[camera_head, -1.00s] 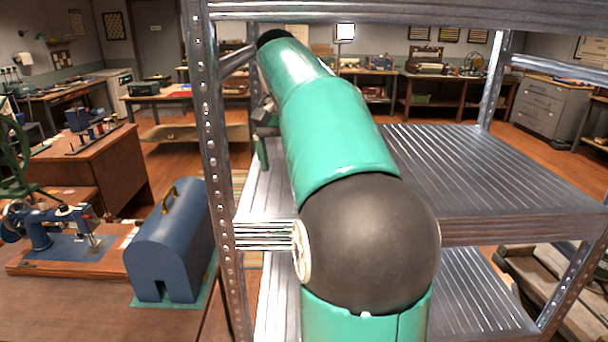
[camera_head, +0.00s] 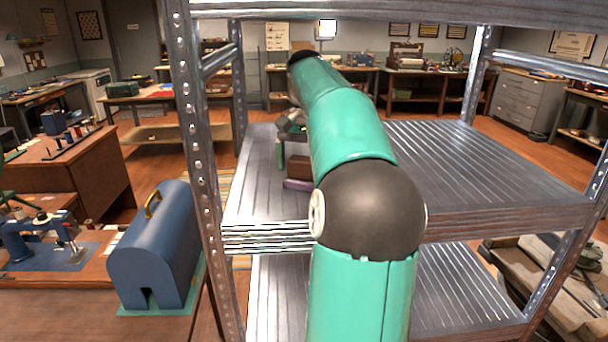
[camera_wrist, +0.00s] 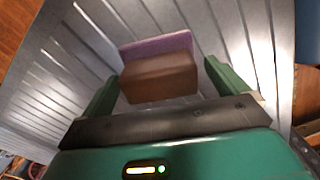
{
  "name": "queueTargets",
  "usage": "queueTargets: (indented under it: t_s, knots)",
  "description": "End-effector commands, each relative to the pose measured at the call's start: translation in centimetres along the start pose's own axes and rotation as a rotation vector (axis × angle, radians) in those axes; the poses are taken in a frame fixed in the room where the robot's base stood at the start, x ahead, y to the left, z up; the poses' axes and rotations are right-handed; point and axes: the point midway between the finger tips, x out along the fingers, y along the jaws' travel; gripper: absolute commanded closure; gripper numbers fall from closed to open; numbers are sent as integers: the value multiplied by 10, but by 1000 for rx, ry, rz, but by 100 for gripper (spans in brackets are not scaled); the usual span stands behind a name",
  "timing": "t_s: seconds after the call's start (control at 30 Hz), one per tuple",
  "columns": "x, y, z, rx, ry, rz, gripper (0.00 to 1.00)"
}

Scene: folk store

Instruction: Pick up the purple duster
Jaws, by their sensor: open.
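The purple duster, with a brown block-shaped part (camera_wrist: 160,78) and a purple layer (camera_wrist: 157,46) along its far side, lies on the metal shelf. In the wrist view it sits between the two green fingers of my gripper (camera_wrist: 158,80), which are apart on either side of it. In the head view the duster (camera_head: 298,184) shows just left of my arm, partly hidden by it. My gripper (camera_head: 290,143) is above the shelf there, mostly hidden behind the arm. I cannot tell whether the fingers touch the duster.
The ridged metal shelf (camera_head: 470,170) is bare to the right of my arm. A perforated upright post (camera_head: 197,130) stands at left, and an upper shelf edge (camera_head: 400,12) crosses above. A blue domed case (camera_head: 160,250) stands on a table left of the rack.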

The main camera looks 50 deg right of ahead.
Motion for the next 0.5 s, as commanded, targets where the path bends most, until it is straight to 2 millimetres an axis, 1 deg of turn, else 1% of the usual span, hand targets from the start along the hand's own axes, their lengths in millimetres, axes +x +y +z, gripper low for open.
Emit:
queueTargets:
  t_s: [0.1, 0.3, 0.37, 0.5]
  knots:
    - [7, -1, 0, 0, 2, 0, 2]
    - [8, -3, 0, -1, 2, 0, 2]
    - [7, -3, 0, -1, 2, 0, 14]
    - [7, -4, 0, -1, 2, 0, 41]
